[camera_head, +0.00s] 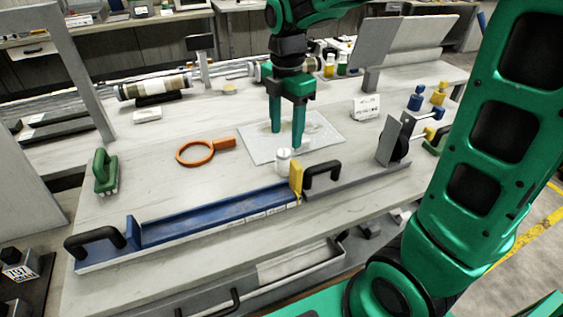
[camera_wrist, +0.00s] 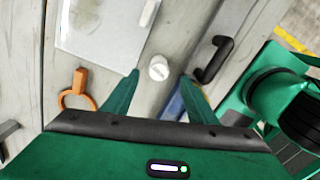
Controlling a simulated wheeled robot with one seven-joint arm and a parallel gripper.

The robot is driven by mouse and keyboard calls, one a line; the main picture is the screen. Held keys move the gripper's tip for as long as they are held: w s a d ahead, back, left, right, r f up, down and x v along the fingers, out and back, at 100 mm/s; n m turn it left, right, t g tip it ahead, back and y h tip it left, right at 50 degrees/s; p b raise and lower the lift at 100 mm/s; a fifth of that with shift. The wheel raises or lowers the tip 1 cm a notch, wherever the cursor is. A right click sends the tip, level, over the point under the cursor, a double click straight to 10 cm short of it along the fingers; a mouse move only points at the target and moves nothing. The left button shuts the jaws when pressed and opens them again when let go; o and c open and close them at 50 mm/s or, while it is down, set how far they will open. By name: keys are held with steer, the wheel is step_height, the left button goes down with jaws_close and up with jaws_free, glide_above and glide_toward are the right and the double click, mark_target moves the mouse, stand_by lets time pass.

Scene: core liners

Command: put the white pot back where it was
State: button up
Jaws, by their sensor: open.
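The white pot (camera_head: 283,163) is a small white cylinder with a lid. It stands upright on the pale bench, by the front edge of the clear sheet (camera_head: 322,135) and just behind the blue core tray (camera_head: 210,220). My gripper (camera_head: 286,143) is open and empty, pointing down, with its fingertips above and slightly behind the pot in the head view. In the wrist view the pot (camera_wrist: 158,67) lies between the two fingertips (camera_wrist: 160,76), a little beyond them; I see no contact. The clear sheet also shows in the wrist view (camera_wrist: 95,30).
An orange ring-shaped magnifier (camera_head: 195,152) lies left of the sheet. A green brush (camera_head: 105,173) stands farther left. A white label block (camera_head: 366,107) stands right.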

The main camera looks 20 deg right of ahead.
mark_target(283, 152)
steer(key=f, duration=1)
steer(key=shift+a+f, duration=0.15)
steer(key=shift+a, duration=0.1)
steer(key=shift+w, duration=0.1)
steer(key=c, duration=1.3)
